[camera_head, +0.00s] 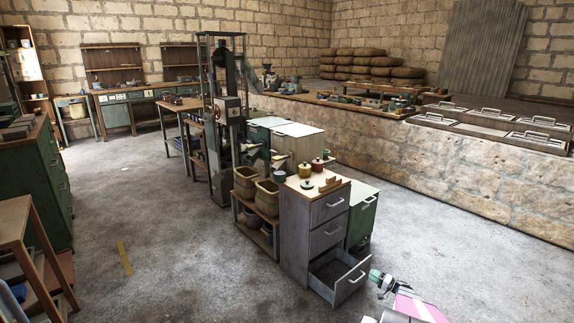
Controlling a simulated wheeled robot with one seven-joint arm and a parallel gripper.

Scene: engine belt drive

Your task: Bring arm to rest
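My arm enters at the bottom right edge, with a pink panel and grey and white links. Its end, my gripper (379,279), is small and shows a teal part close to the open bottom drawer (344,276) of the grey drawer cabinet (300,232). I cannot tell whether it touches the drawer front. The fingers are too small to make out, so I cannot tell if they are open or shut, or hold anything.
Small pots (305,169) stand on the cabinet top. A green cabinet (362,212) stands behind it, and a shelf with baskets (246,182) to its left. A stone ledge (450,165) runs along the right.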

